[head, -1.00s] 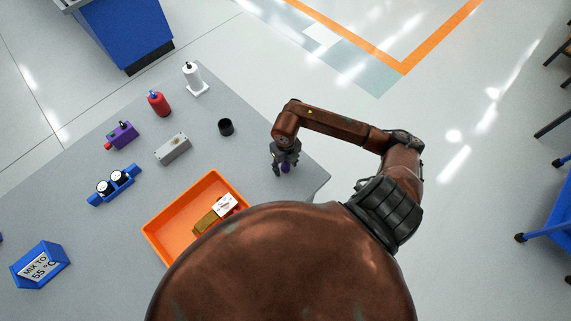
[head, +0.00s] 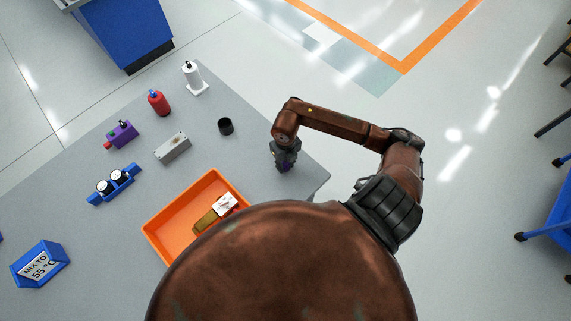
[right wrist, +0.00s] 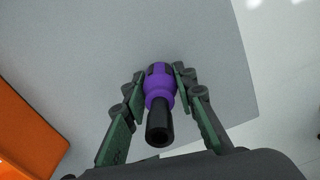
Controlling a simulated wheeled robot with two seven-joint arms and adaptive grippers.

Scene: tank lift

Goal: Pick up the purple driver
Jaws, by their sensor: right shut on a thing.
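The purple driver (right wrist: 158,88) is between the fingers of my right gripper (right wrist: 160,92) in the right wrist view. It has a purple body with dark patches and a black tubular end that points toward the camera. In the head view my right gripper (head: 286,161) is low over the right corner of the grey table and is shut on the driver, which it mostly hides. I cannot tell whether the driver touches the table. My left gripper is not in view.
An orange tray (head: 158,235) with a few items lies left of my right gripper. A black cup (head: 225,127), a grey box (head: 173,148), a red bottle (head: 158,103), a white bottle (head: 193,78) and a purple device (head: 122,135) stand further left. The table's edge is close on the right.

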